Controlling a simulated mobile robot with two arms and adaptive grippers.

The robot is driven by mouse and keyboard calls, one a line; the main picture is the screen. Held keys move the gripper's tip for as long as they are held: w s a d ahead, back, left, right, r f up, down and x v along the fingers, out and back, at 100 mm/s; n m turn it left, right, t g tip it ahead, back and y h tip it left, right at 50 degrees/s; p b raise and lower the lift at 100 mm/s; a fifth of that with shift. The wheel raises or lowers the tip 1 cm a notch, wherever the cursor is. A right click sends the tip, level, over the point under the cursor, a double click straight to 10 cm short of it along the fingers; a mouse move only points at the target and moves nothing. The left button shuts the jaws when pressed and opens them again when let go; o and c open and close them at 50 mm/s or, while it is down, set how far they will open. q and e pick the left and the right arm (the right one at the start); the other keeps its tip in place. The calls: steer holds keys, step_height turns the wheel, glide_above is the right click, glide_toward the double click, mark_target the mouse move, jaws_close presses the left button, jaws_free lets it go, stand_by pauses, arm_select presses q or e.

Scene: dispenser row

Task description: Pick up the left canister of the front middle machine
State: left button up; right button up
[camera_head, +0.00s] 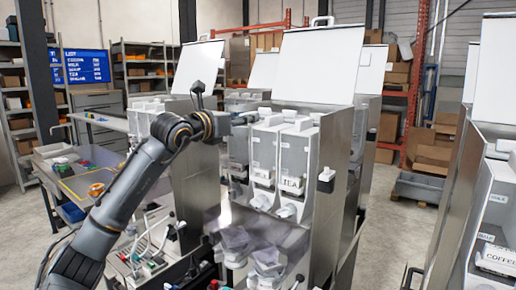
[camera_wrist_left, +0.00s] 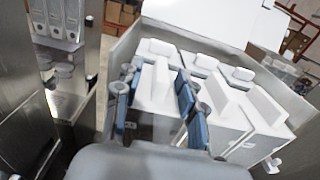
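The front middle machine (camera_head: 335,165) is a steel cabinet with a raised white lid. Its front holds a row of white canisters: a left one (camera_head: 238,147), a middle one (camera_head: 265,147) and a right one (camera_head: 296,152) with a label reading TEA. My left gripper (camera_head: 243,118) is at the top of the left canister. In the left wrist view, the blue-padded fingers of this gripper (camera_wrist_left: 160,108) stand apart on both sides of the left canister's raised white top (camera_wrist_left: 153,85). A gap shows beside the right finger; contact on the left is unclear. My right gripper is out of view.
Another machine (camera_head: 490,190) stands close on the right, with a canister labelled COFFEE. A further machine (camera_head: 195,160) is behind my left arm. A cluttered worktable (camera_head: 75,170) is at the left. Open floor (camera_head: 385,235) lies between the middle and right machines.

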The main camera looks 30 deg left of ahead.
arm_select(q)
steer(key=shift+w+d+r+p, duration=0.15)
steer(key=shift+w+p, duration=0.55)
steer(key=shift+w, duration=0.5)
steer(key=shift+w+f, duration=0.2)
steer(key=shift+w, duration=0.3)
steer(key=shift+s, duration=0.15)
steer(key=shift+c, duration=1.1)
jaws_close()
steer(key=shift+r, duration=0.1)
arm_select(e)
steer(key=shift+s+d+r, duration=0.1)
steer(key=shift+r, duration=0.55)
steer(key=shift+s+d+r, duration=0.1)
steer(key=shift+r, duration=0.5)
